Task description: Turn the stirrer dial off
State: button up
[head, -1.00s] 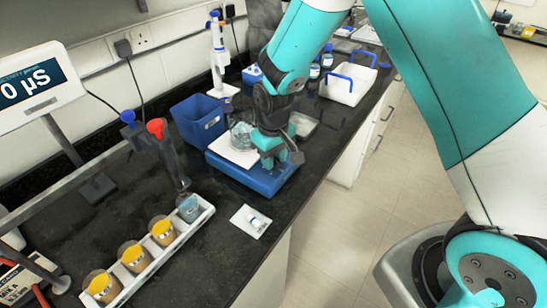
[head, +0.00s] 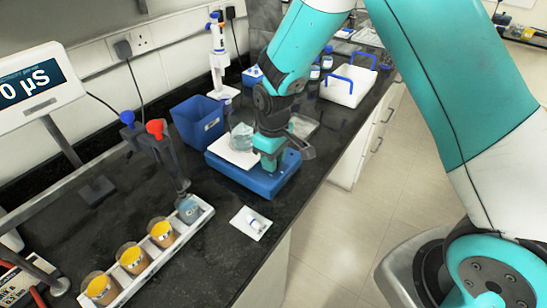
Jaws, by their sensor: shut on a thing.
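The stirrer (head: 228,174) is a blue box with a white top plate (head: 229,152), standing on the black bench. A glass beaker (head: 241,137) stands on the plate. My gripper (head: 270,164) points down at the stirrer's front right part, just beside the plate. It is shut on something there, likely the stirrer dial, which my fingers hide. I cannot see the dial or its setting.
A rack (head: 160,252) with several orange cups and a grey-blue beaker runs along the front left. A small white tray (head: 250,223) lies near the bench's front edge. A blue bin (head: 197,122) and a pipette stand (head: 221,65) are behind the stirrer. A white carrier (head: 347,86) stands at the back right.

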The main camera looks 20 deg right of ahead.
jog(key=o, duration=0.6)
jog(key=shift+o, duration=0.2)
jog(key=shift+r, duration=0.1)
notch_tip(320, 180, up, 17)
jog(key=b, duration=0.2)
jog(key=shift+r+b, duration=0.15)
jog(key=shift+b, duration=0.15)
jog(key=shift+s, duration=0.1)
jog(key=s+a+r+y, duration=0.1)
jog(key=s+a+y, duration=0.1)
jog(key=s, duration=1)
jog(key=s+a+r+y, duration=0.1)
jog(key=s+a+y, duration=0.1)
jog(key=s, duration=1)
jog(key=shift+s+a+r, duration=0.15)
jog(key=shift+a+r, duration=0.05)
jog(key=shift+r, duration=0.05)
